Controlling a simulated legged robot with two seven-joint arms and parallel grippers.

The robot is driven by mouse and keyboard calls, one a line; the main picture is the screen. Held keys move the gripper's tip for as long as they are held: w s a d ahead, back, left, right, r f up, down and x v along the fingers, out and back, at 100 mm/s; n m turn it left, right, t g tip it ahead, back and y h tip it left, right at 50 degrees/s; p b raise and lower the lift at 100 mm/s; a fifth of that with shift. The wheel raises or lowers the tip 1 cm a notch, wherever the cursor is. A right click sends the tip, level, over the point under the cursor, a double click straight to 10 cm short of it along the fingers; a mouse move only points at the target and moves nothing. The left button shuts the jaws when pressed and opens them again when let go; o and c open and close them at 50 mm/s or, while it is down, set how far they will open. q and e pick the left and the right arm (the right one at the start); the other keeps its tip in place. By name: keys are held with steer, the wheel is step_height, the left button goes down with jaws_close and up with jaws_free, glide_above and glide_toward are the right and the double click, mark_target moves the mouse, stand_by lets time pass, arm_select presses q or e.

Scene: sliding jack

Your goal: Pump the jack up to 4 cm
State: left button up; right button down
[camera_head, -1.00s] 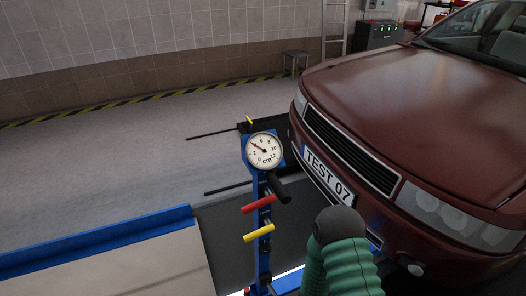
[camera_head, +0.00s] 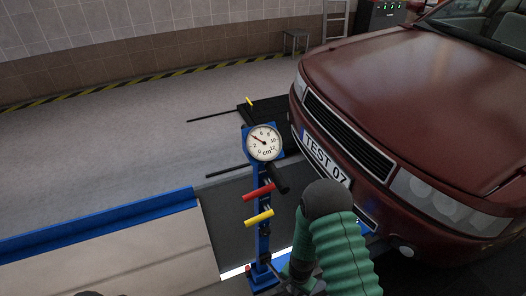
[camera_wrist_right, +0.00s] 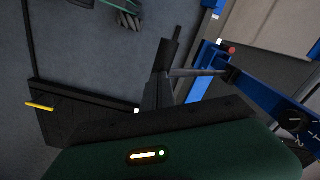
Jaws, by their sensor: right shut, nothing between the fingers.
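The jack's blue post (camera_head: 262,215) stands upright in front of the car in the head view. Its round white gauge (camera_head: 263,143) is marked in cm, and the needle points up and left, near the 4, too small to read exactly. A black handle (camera_head: 279,178), a red handle (camera_head: 257,192) and a yellow handle (camera_head: 258,217) stick out of the post below the gauge. My right gripper (camera_head: 286,272) is low, just right of the post's foot, partly hidden by my green forearm. In the wrist view it (camera_wrist_right: 165,78) is shut and empty. My left gripper is not visible.
The dark red car (camera_head: 405,115) with plate TEST 07 fills the right side. A blue-edged light platform (camera_head: 110,255) lies at the lower left. A stool (camera_head: 295,40) stands far back by the wall. The grey floor at the left is clear.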

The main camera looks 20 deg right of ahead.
step_height(320, 180, up, 7)
steer(key=p, duration=0.6)
stand_by(0.3)
step_height(320, 180, up, 17)
steer(key=w+a+n+t+p, duration=0.1)
steer(key=w+a+n+p, duration=0.15)
steer(key=n, duration=0.25)
steer(key=s+a+r+n+p, duration=0.1)
steer(key=s+r+n, duration=0.2)
steer(key=r, duration=0.4)
steer(key=s+r+n+t+p, duration=0.1)
steer(key=s+r+n, duration=0.2)
steer(key=r, duration=0.4)
steer(key=shift+s+a+r+t+p, duration=0.3)
steer(key=shift+s+a+r+p, duration=0.05)
steer(key=shift+s+a+p, duration=0.05)
steer(key=shift+a, duration=0.1)
